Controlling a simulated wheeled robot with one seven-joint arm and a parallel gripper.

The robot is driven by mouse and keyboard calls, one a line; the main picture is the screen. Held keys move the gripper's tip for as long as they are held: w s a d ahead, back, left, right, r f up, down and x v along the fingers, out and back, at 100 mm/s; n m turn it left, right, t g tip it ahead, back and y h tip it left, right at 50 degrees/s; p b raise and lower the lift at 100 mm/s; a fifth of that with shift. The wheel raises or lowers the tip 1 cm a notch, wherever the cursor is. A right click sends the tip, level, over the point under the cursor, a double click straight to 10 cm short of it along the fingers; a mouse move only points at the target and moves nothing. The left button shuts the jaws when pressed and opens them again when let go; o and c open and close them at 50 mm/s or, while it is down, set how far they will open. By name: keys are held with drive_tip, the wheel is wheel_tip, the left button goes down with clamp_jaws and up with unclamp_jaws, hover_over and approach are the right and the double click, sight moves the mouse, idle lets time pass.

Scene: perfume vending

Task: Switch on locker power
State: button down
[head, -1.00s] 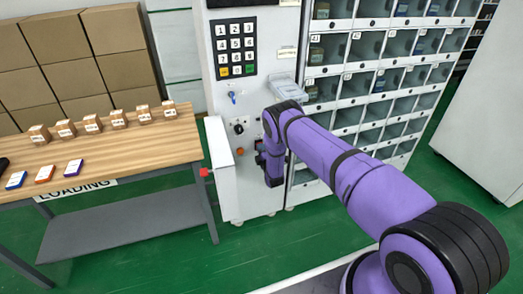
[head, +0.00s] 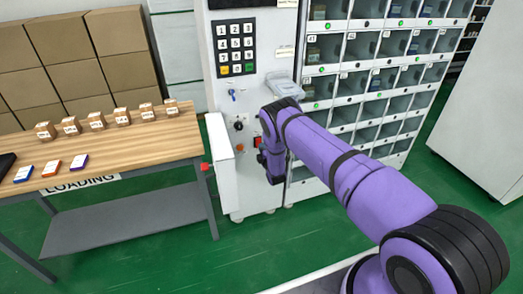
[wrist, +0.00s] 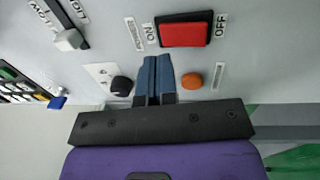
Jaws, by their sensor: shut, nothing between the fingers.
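The grey control panel shows close up in the wrist view. A red rocker switch (wrist: 184,34) in a black frame has ON at its left end and OFF at its right; its tilt is hard to tell. My gripper (wrist: 156,60) is shut and empty, its blue fingertips just below and left of the rocker; contact cannot be told.
A black knob (wrist: 121,86) and an orange button (wrist: 191,81) flank my fingers. A white lever (wrist: 68,39) sits in a slot on the left. A keypad (head: 236,48) is higher on the panel. A wooden table (head: 110,150) with small boxes stands left.

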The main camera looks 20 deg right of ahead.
drive_tip(key=s+r, duration=0.1)
drive_tip(key=s, duration=0.8)
drive_tip(key=shift+s+r, duration=0.35)
